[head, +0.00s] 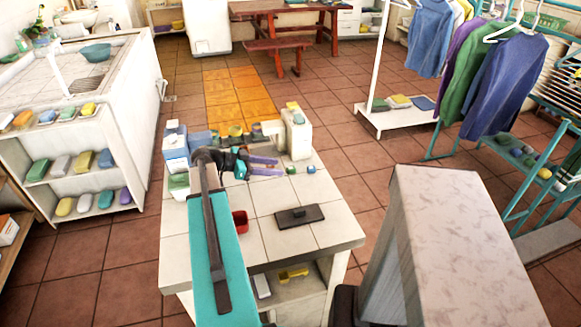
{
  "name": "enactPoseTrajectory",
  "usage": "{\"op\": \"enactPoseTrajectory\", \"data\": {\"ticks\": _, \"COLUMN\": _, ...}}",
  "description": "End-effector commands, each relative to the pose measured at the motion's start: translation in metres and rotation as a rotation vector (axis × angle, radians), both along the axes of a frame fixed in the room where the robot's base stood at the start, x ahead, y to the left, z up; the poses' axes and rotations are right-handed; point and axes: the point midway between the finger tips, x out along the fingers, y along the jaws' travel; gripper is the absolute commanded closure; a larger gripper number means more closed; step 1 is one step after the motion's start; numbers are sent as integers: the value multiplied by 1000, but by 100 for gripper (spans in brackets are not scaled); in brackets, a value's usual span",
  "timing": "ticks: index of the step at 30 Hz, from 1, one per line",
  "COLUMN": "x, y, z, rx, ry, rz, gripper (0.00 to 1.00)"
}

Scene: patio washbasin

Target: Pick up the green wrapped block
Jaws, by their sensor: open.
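My gripper (271,167) reaches over the far part of the tiled white table (280,242), its two purple fingers apart and pointing right, with nothing seen between them. A small green block (291,171) lies just right of the fingertips, apart from them as far as I can see. A small teal block (311,169) lies right of it. A green block (38,172) also sits on the left shelf unit. At this size I cannot tell which green block is wrapped. My arm hides part of the table's left side.
A white container (297,133) stands just beyond the small blocks. A blue-and-white box (175,148) stands at the table's far left. A red dish (240,222) and a dark flat block (299,216) lie nearer. The table's right front is clear. A clothes rack (372,60) stands farther back.

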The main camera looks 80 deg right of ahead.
Motion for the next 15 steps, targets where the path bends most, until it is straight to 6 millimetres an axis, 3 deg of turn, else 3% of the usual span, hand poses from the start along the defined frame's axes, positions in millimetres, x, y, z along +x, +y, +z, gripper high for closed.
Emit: {"op": "enactPoseTrajectory", "data": {"ticks": 15, "x": -6, "y": -4, "z": -3, "rx": 0, "ry": 0, "rz": 1, "gripper": 59}}
